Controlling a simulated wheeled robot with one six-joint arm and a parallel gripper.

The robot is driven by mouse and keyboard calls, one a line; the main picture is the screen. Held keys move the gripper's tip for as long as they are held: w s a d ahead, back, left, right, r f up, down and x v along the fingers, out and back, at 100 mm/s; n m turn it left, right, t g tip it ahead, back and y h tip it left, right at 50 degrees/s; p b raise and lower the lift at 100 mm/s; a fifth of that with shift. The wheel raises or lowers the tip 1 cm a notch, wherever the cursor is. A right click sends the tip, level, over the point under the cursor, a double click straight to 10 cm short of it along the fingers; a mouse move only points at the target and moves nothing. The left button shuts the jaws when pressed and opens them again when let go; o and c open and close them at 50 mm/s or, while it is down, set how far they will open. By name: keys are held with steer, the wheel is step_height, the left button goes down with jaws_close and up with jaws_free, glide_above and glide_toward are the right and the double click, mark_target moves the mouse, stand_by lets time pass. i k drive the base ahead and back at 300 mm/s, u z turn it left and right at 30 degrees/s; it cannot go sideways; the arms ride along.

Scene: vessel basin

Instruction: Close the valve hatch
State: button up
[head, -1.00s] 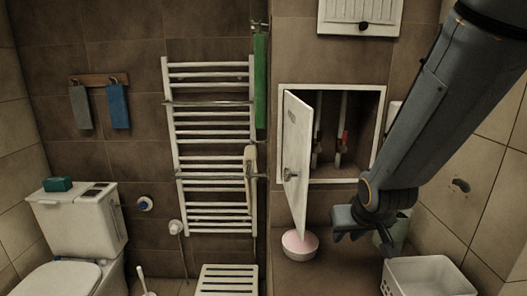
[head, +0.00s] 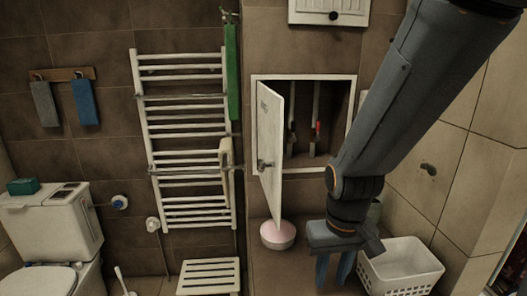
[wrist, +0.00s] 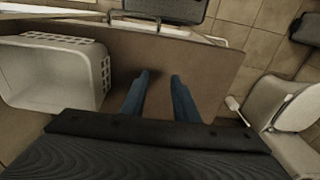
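The valve hatch door (head: 270,140) is white and hinged on the left side of a wall niche. It stands wide open, swung out toward me, with a small metal latch (head: 264,165) on it. The niche's white frame (head: 350,95) surrounds pipes and a red valve handle (head: 318,128). My gripper (head: 335,280) is below and to the right of the door, apart from it, with its fingers pointing down. In the wrist view my gripper's two blue fingers (wrist: 160,78) are spread with nothing between them. The hatch does not clearly show in the wrist view.
A white basket (head: 408,250) stands right of my gripper and also shows in the wrist view (wrist: 98,75). A pink-white bowl (head: 278,235) sits on the brown ledge below the door. A towel radiator (head: 185,124) is to the left. A closed upper hatch (head: 305,8) is above.

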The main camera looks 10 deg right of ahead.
mark_target(270, 104)
steer(key=u, duration=0.05)
steer(key=k, duration=0.5)
steer(key=z, duration=1.6)
steer(key=k, duration=0.85)
steer(key=u, duration=1.55)
steer(key=i, duration=0.5)
